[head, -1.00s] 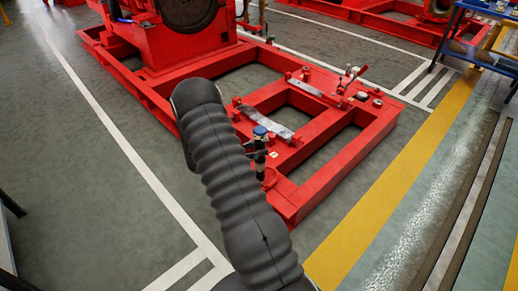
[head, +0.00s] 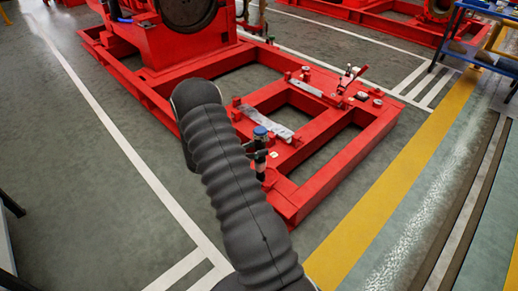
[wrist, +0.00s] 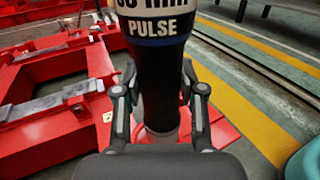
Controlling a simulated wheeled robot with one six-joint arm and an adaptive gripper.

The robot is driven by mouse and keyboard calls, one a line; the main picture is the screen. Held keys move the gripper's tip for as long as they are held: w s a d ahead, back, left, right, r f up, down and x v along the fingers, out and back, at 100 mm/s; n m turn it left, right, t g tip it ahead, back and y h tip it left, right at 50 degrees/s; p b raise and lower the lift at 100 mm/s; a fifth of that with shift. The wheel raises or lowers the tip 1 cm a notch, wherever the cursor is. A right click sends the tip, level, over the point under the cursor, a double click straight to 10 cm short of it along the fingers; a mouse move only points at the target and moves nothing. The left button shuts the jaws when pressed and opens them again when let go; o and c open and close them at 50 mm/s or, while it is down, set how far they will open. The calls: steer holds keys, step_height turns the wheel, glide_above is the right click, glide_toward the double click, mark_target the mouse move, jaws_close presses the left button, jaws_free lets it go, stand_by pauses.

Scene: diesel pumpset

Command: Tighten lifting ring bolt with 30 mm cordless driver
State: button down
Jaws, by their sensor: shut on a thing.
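The cordless driver (wrist: 160,80) is a black upright cylinder with a dark blue and white band reading "PULSE"; the line above is cut off by the frame edge. My gripper (wrist: 160,102) is shut around its dark body, one finger on each side. In the head view, the driver's blue top (head: 260,131) shows beyond my arm, above the near part of the red frame. The driver's lower end stands over a rounded red part (wrist: 162,134) in the wrist view. I cannot make out the ring bolt clearly, nor whether the driver touches it.
The red base frame (head: 338,122) has open bays and carries grey metal strips (head: 268,124) and small fittings. A red-handled clamp (head: 348,78) stands at its far right. A blue table (head: 474,45) is at upper right. Grey floor with a yellow stripe (head: 400,185) is clear.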

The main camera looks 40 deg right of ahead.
mark_target(259, 137)
stand_by(0.4)
steer(key=shift+r+p, duration=1.85)
steer(key=shift+r, duration=0.95)
steer(key=shift+a, duration=0.1)
